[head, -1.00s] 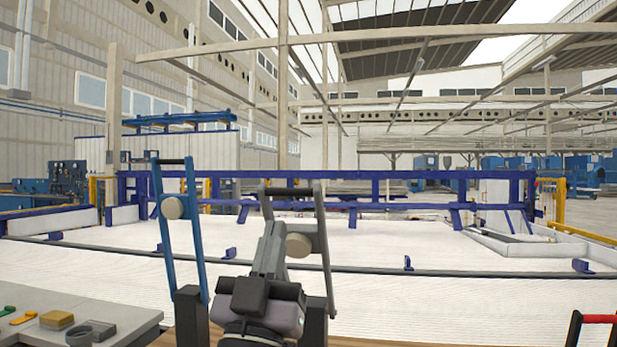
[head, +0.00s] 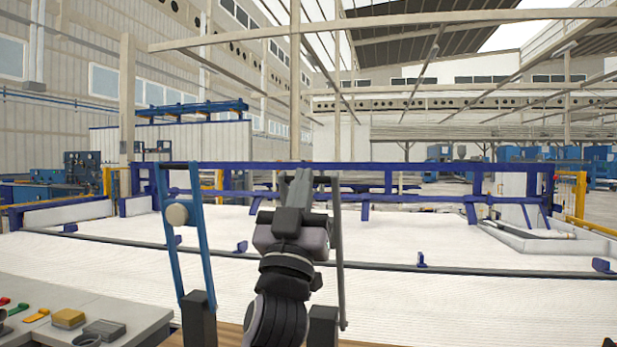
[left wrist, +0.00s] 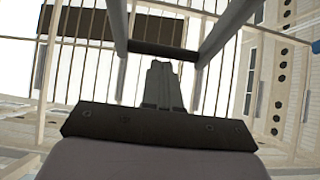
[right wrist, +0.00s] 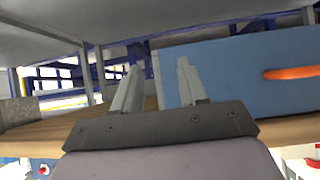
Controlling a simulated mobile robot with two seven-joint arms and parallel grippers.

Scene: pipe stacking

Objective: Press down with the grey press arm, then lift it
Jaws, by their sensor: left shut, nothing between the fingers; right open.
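The grey press arm (head: 339,250) stands raised on a dark base block at the wooden table's edge, its right bar in plain view. My left gripper (head: 300,178) is shut and empty, pointing up in front of the press arm and hiding its left bar and round knob. In the left wrist view, the shut fingertips (left wrist: 161,66) lie just below the dark crossbar handle (left wrist: 164,50), between the two grey bars. I cannot tell whether they touch. My right gripper (right wrist: 158,80) is open and empty; it shows only in the right wrist view.
A blue press arm (head: 206,250) stands upright to the left of the grey one. A grey console (head: 140,317) with coloured switches is at the lower left. In the right wrist view, a blue panel (right wrist: 235,75) with an orange handle (right wrist: 290,73) is close to the right gripper.

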